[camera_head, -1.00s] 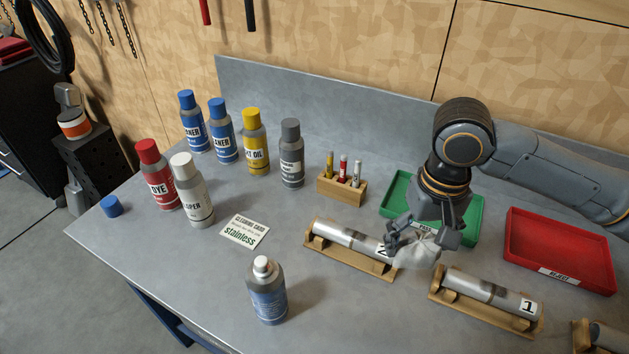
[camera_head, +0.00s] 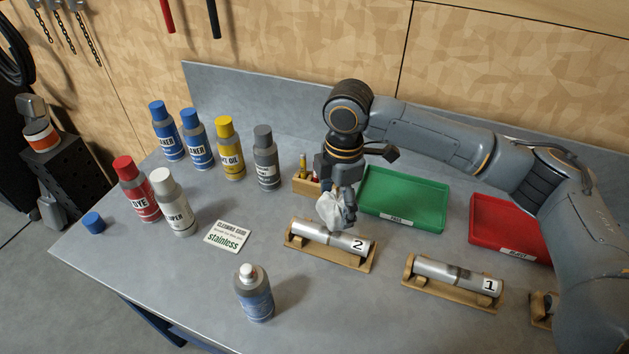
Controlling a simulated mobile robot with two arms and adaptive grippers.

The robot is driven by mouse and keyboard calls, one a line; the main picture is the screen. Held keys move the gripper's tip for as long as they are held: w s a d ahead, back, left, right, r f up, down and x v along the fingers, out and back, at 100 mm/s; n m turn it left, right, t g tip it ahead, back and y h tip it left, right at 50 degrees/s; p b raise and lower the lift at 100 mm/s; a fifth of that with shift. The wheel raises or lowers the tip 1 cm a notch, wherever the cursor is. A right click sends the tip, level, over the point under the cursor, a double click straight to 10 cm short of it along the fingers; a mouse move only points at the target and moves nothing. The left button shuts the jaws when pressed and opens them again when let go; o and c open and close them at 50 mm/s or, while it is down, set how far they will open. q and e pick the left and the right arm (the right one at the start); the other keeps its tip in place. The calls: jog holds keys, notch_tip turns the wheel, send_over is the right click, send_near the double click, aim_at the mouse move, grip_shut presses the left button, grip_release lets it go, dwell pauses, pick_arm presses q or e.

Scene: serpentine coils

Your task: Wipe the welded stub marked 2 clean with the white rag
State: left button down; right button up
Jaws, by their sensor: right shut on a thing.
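The welded stub marked 2 (camera_head: 308,235) is a silver tube lying in a wooden cradle (camera_head: 342,262) at the middle of the bench. Its number label is at its right end. My right gripper (camera_head: 338,203) points down over the stub and is shut on the crumpled white rag (camera_head: 332,214). The rag is at the stub's middle and hides part of its upper side; I cannot tell for sure whether it touches.
Stub 1 (camera_head: 435,268) lies in its cradle to the right. A green tray (camera_head: 402,220) and a red tray (camera_head: 500,245) stand behind. Several spray cans stand at the left, an uncapped can (camera_head: 254,296) in front. A stainless card (camera_head: 228,237) lies left of stub 2.

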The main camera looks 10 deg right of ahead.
aim_at(325, 193)
jog(key=n, duration=0.1)
jog(key=w+n+p, duration=0.1)
jog(key=n, duration=0.1)
jog(key=a+n, duration=0.1)
jog(key=n, duration=0.1)
jog(key=shift+w+r+p, duration=0.1)
jog(key=shift+w+p, duration=0.25)
jog(key=shift+w, duration=0.05)
jog(key=n, duration=0.1)
jog(key=w+n+p, duration=0.1)
jog(key=n, duration=0.1)
jog(key=shift+a, duration=0.35)
jog(key=f+n, duration=0.2)
jog(key=n, duration=0.1)
jog(key=w+a+f+n+b, duration=0.1)
jog(key=f+n, duration=0.1)
jog(key=n, duration=0.2)
jog(key=w+f+n+b, duration=0.1)
jog(key=f+n, duration=0.1)
jog(key=n, duration=0.1)
jog(key=shift+w+a+f, duration=0.2)
jog(key=shift+a, duration=0.1)
jog(key=shift+r, duration=0.1)
jog(key=shift+s+r, duration=0.1)
